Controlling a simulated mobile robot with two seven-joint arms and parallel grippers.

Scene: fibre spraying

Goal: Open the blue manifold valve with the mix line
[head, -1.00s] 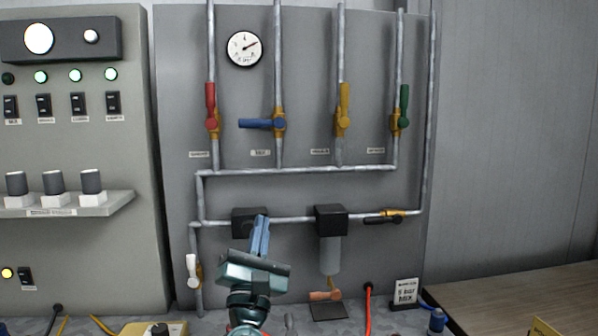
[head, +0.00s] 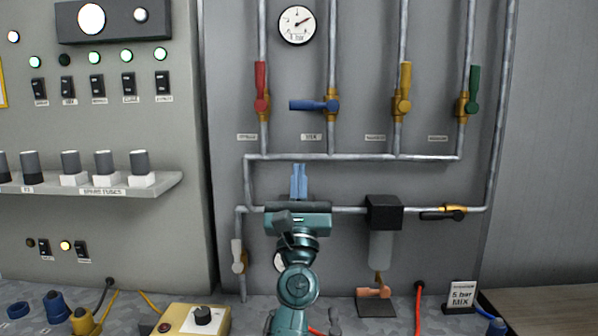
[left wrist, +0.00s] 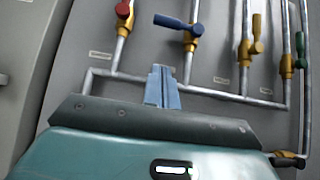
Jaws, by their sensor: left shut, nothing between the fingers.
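The blue valve (head: 314,105) sits on the second vertical pipe of the grey panel. Its handle lies horizontal, crosswise to the pipe, pointing left. It also shows in the left wrist view (left wrist: 176,22), near the top. My left gripper (head: 299,181) is shut and empty. Its blue fingers point up, below the blue valve and apart from it, in front of the lower pipes. The fingertips also show in the left wrist view (left wrist: 162,88). A label plate (head: 311,137) sits under the blue valve. My right gripper is not in view.
Red (head: 261,88), yellow (head: 404,88) and green (head: 473,90) valves stand with handles upright along their pipes. A black-handled valve (head: 442,214) and a white-handled valve (head: 237,256) are lower. A pressure gauge (head: 297,25) hangs above. A sign (head: 460,296) reads 5 bar MIX.

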